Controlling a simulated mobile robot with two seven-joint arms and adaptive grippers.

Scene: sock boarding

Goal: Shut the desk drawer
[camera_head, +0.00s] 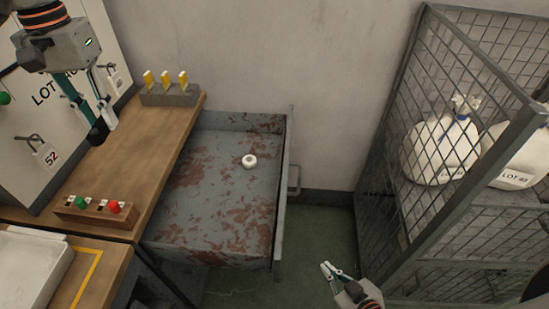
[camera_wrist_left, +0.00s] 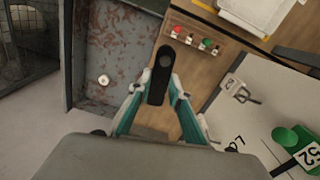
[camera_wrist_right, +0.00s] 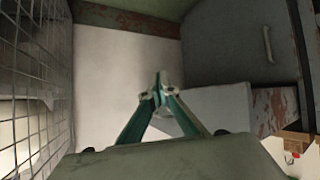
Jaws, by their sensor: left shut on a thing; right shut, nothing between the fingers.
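The desk drawer (camera_head: 228,195) is pulled out from the right side of the wooden desk (camera_head: 150,150). It is grey with rust patches, and a small white ring (camera_head: 249,161) lies in it. Its front panel (camera_head: 282,215) faces right and carries a handle (camera_head: 294,180). My left gripper (camera_head: 100,125) is above the desk, shut on a black elongated object (camera_wrist_left: 161,75) with a rounded end. My right gripper (camera_head: 330,268) is shut and empty, low over the floor, right of the drawer front and apart from it. In the right wrist view its fingertips (camera_wrist_right: 158,88) meet.
A wire mesh cage (camera_head: 450,60) with white sacks (camera_head: 440,150) stands at the right. The desk top holds a yellow-tagged block (camera_head: 168,97) and a button box (camera_head: 95,210). A white board (camera_head: 50,110) stands at the left. Green floor (camera_head: 320,225) is clear between drawer and cage.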

